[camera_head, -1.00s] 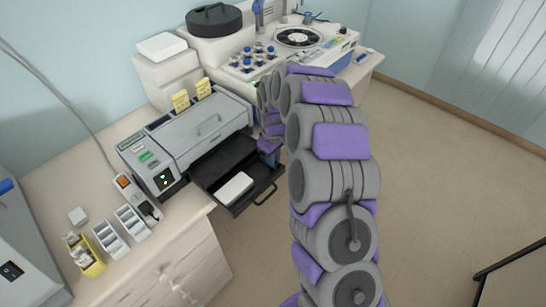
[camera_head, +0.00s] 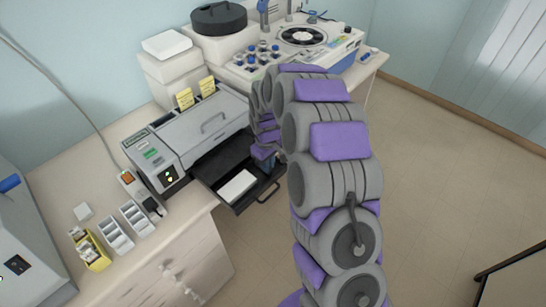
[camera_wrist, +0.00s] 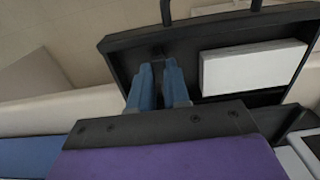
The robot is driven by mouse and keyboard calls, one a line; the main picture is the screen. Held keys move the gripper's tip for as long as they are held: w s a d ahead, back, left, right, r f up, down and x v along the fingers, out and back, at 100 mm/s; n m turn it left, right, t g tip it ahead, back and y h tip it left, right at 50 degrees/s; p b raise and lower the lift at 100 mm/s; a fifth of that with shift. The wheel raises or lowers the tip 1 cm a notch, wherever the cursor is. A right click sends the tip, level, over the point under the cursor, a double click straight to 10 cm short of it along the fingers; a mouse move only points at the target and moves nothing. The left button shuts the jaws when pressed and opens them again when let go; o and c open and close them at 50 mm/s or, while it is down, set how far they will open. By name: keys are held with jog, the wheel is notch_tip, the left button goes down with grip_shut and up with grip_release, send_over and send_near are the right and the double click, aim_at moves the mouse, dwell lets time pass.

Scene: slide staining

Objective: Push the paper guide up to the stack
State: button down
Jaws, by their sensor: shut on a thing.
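The black pull-out tray (camera_head: 224,191) of the grey printer holds a white paper stack (camera_head: 238,186). In the wrist view the stack (camera_wrist: 252,67) lies in the right part of the tray (camera_wrist: 122,54). My gripper (camera_wrist: 159,64) reaches down into the tray to the left of the stack, with a gap between them. Its blue fingers are close together on the dark paper guide (camera_wrist: 159,52), which is mostly hidden and hard to tell from the dark tray floor. In the head view my gripper (camera_head: 269,168) is at the tray's right side, partly hidden by my arm.
The grey printer (camera_head: 195,129) stands behind the tray. Slide racks (camera_head: 114,232) and a yellow holder (camera_head: 93,251) are on the counter at the left. A machine with a round dial (camera_head: 300,37) is at the back.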

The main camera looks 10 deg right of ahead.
jog(key=c, duration=1.1)
grip_release()
notch_tip(320, 180, up, 17)
jog(key=shift+a+r+p, duration=0.1)
jog(key=shift+p, duration=1.1)
